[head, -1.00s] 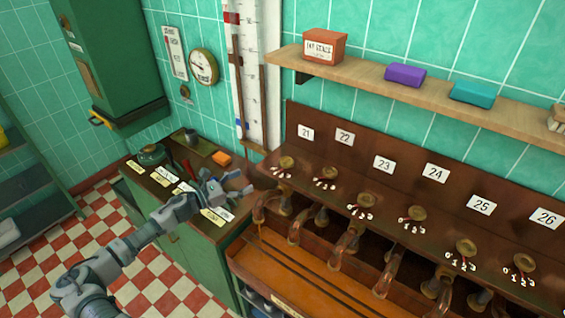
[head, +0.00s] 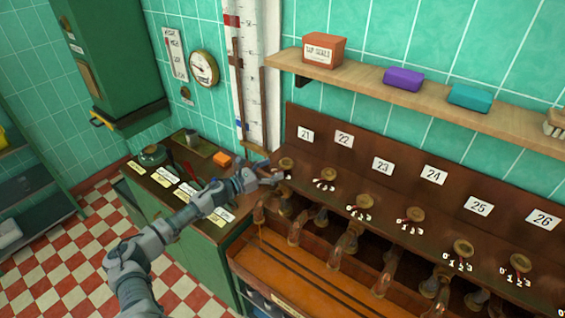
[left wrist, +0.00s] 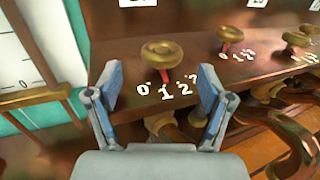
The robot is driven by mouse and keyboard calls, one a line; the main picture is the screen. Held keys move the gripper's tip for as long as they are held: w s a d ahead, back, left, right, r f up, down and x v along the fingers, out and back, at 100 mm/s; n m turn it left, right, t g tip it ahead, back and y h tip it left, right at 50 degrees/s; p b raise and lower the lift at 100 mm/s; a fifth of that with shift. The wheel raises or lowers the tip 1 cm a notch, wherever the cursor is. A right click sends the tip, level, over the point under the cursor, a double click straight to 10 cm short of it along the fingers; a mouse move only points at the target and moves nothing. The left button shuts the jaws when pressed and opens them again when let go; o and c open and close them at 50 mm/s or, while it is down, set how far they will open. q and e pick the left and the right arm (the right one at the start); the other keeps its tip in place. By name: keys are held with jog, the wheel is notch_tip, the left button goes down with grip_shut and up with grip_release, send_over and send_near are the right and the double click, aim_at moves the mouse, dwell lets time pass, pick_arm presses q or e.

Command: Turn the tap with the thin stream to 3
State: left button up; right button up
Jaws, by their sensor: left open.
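The brass tap knob under label 21 (head: 286,163) stands at the left end of the copper-brown panel. It fills the middle of the left wrist view (left wrist: 162,53), with white figures 0, 1, 2 and 3 below it; its red pointer (left wrist: 166,78) points down near the 1. A thin pale stream appears to fall from the leftmost copper spout (head: 259,212). My left gripper (head: 274,178) is open just in front of this knob. Its blue-grey fingers in the left wrist view (left wrist: 160,86) are apart, nearer than the knob, with nothing between them. My right gripper is not in view.
More tap knobs, such as the one under 22 (head: 328,174), run along the panel to the right. Copper spouts hang below, over a wooden trough (head: 290,285). A shelf (head: 440,92) with boxes is above. A green cabinet (head: 205,250) stands at the left.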

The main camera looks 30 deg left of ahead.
aim_at(280, 166)
pick_arm(q)
jog(key=shift+p+x, duration=0.5)
jog(key=shift+x, duration=1.9)
jog(key=c, duration=1.2)
